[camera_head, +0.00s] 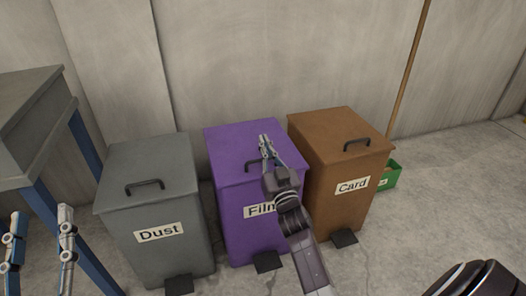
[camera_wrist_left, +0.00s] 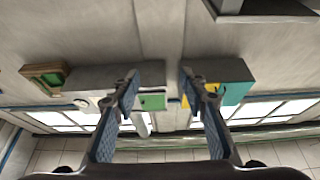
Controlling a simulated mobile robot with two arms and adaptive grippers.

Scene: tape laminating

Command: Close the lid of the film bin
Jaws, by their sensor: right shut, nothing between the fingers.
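The purple film bin (camera_head: 236,215) stands between two other bins, its label "Film" partly covered by my right arm. Its lid (camera_head: 235,139) lies flat on the bin, looking closed. My right gripper (camera_head: 266,143) is over the lid, shut and empty, with its fingertips near the middle of the lid. Whether it touches the lid is hard to tell. A bit of the lid's dark handle (camera_head: 250,165) shows beside the fingers. My left gripper (camera_head: 40,222) is open and empty at the lower left, away from the bins; its spread fingers also show in the left wrist view (camera_wrist_left: 160,80).
A grey dust bin (camera_head: 150,200) stands to the left and a brown card bin (camera_head: 340,160) to the right, both with lids down. A grey table with blue legs (camera_head: 40,100) is at the far left. A green box (camera_head: 390,176) and a pole (camera_head: 408,75) are by the wall. Floor at right is mostly clear.

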